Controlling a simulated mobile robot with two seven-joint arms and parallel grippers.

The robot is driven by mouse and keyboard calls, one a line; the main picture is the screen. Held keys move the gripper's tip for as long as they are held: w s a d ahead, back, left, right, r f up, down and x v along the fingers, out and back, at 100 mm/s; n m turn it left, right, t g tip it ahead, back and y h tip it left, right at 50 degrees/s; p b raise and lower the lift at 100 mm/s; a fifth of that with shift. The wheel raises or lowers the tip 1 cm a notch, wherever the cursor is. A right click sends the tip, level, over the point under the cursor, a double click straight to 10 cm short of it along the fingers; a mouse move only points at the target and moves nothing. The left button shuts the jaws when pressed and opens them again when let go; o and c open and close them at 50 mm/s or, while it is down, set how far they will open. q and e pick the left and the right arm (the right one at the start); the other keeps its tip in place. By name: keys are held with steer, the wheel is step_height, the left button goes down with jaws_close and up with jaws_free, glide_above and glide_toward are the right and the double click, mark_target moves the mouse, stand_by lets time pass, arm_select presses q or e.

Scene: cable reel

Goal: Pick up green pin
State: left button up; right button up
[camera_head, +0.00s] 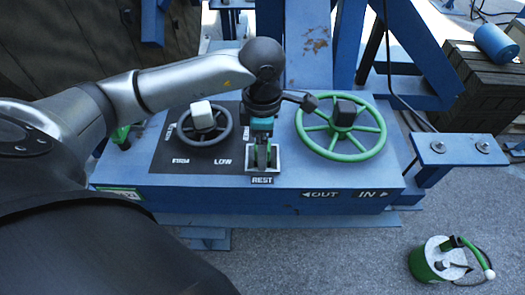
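My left arm comes in from the left over a blue control box (270,203). My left gripper (262,152) points down at the small bracket above the REST label. Its fingers are small and overlap the bracket, so I cannot tell whether they are open or shut. A small green piece (121,135) shows at the box's left end, partly behind my arm; it may be the green pin, but I cannot tell for sure. My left gripper is well to its right. My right gripper is not in view.
A grey handwheel (203,137) and a green handwheel (367,145) stand on the box on either side of my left gripper. A green canister (423,266) with a curved handle stands on the floor at lower right. Dark wooden beams (480,85) lie behind right.

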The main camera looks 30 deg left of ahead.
arm_select(q)
jaws_close()
stand_by(0.6)
stand_by(0.3)
